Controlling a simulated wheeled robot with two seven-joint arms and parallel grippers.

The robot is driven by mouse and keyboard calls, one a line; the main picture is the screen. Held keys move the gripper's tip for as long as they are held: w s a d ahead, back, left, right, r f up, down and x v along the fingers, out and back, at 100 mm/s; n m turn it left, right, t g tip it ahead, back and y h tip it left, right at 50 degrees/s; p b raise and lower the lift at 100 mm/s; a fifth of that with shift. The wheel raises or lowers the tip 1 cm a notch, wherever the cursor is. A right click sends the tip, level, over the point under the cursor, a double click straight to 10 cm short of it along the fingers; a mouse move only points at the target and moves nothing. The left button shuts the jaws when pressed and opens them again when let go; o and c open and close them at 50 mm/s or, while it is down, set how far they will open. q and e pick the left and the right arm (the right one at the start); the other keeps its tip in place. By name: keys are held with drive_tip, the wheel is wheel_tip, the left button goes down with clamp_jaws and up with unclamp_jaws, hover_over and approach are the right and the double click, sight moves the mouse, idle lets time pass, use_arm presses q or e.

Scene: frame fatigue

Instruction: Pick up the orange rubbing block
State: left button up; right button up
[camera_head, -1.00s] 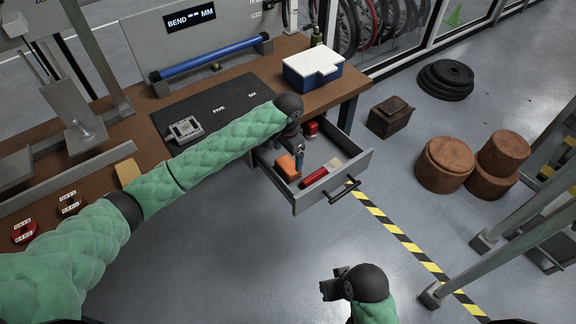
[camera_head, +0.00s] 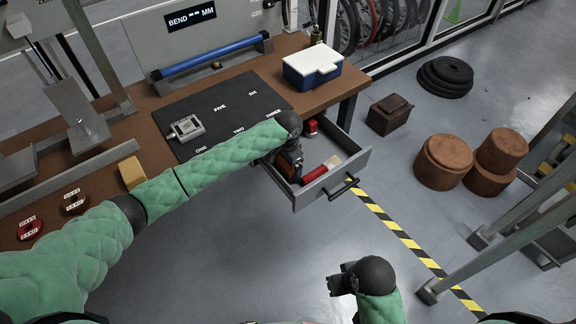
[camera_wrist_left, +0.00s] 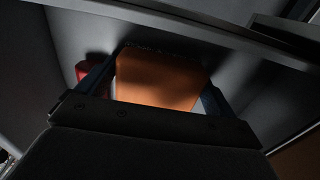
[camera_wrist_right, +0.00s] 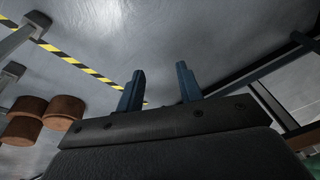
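The orange rubbing block (camera_wrist_left: 160,80) lies in the open drawer (camera_head: 318,197); in the head view my left gripper mostly covers it. My left gripper (camera_head: 290,180) reaches down into the drawer over the block. In the left wrist view its fingers (camera_wrist_left: 155,88) stand on either side of the block, with a slim gap at the left finger; contact at the right finger is unclear. My right gripper (camera_head: 334,284) is away from the drawer over the floor; its fingers (camera_wrist_right: 160,86) are apart and empty.
The drawer also holds a red tool (camera_head: 315,174) and a small red item (camera_head: 311,128). The drawer walls are close around my left gripper. A blue and white box (camera_head: 312,68) and a dark mat (camera_head: 222,110) are on the bench. The floor in front is clear.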

use_arm(q)
drive_tip(key=c, duration=0.8)
drive_tip(key=shift+o, duration=0.2)
drive_tip(key=shift+r, duration=0.55)
wheel_tip(320, 180, up, 3)
drive_tip(key=shift+f+b, duration=0.15)
drive_tip(key=shift+b, duration=0.35)
drive_tip(key=w+d+r+b, duration=0.2)
drive_tip(key=d+r, duration=0.5)
drive_tip(key=d, duration=0.4)
drive_tip(key=shift+d, duration=0.25)
use_arm(e)
drive_tip(key=w+a+f+t+y, duration=0.1)
drive_tip(key=a+f, duration=0.3)
drive_tip(key=shift+w+a+f, duration=0.15)
drive_tip(key=shift+w+f, duration=0.15)
drive_tip(key=shift+w, duration=0.05)
use_arm(q)
drive_tip(key=shift+r, duration=0.15)
